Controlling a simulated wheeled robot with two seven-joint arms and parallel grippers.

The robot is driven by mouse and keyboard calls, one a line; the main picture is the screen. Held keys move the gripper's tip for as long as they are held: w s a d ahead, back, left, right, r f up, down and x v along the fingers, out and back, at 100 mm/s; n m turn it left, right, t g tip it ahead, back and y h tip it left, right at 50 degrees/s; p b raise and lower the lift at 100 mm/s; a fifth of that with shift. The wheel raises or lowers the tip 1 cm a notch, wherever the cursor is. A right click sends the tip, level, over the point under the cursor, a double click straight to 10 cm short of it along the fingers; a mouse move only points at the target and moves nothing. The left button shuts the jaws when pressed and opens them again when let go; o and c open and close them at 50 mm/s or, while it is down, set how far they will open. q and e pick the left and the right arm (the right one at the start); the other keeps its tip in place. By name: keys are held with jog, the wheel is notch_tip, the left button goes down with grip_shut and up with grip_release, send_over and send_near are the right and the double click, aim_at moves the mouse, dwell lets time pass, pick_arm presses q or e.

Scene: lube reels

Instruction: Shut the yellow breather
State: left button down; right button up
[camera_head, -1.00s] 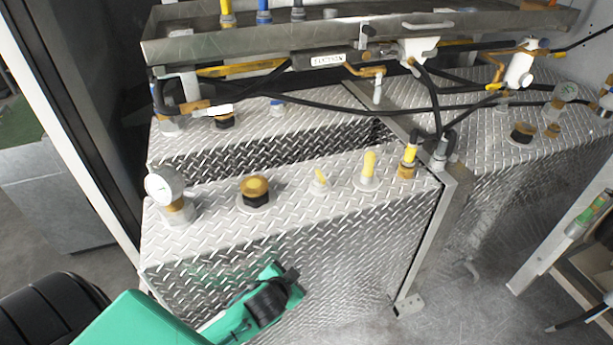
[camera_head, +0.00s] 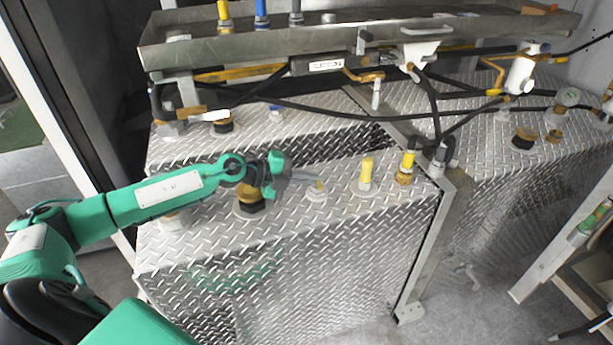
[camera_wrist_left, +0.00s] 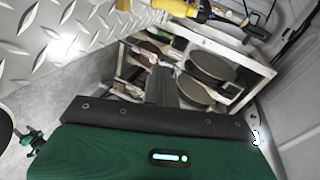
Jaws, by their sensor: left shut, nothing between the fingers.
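One is a small yellow lever-like piece (camera_head: 319,185) on a pale round base (camera_head: 317,195). I cannot tell for certain which is the breather. My left gripper (camera_head: 312,177) is shut and empty, its tips close beside the small yellow piece; contact is unclear. In the left wrist view a yellow fitting (camera_wrist_left: 183,8) shows at the top edge. My right gripper is out of view.
Black hoses and a metal trough (camera_head: 350,40) run above the tanks' back. A metal post (camera_head: 440,230) stands to the right. The left wrist view shows a rack of reels (camera_wrist_left: 205,85).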

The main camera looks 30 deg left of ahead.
pick_arm(q)
jog(key=s+a+g+y, duration=0.1)
jog(key=a+g+y, duration=0.25)
jog(key=a, duration=0.95)
jog(key=shift+m+t+y, duration=0.35)
jog(key=shift+m+t, duration=0.05)
jog(key=shift+t, duration=0.05)
jog(key=x, duration=0.3)
jog(key=p+x, duration=0.1)
jog(key=x, duration=0.2)
jog(key=p+x, duration=0.1)
jog(key=x, duration=0.2)
jog(key=shift+s+d+r, duration=0.15)
jog(key=shift+d, duration=0.1)
jog(key=shift+w+d+f+p, duration=0.25)
jog(key=shift+w+d+p, duration=0.05)
jog(key=shift+w+d, duration=0.3)
jog(key=shift+w+d+f+p, duration=0.2)
jog(key=shift+w+d+p, duration=0.1)
jog(key=shift+w+d, duration=0.65)
jog(key=shift+w, duration=0.15)
jog(key=shift+w+d+f, duration=0.1)
jog(key=shift+w, duration=0.05)
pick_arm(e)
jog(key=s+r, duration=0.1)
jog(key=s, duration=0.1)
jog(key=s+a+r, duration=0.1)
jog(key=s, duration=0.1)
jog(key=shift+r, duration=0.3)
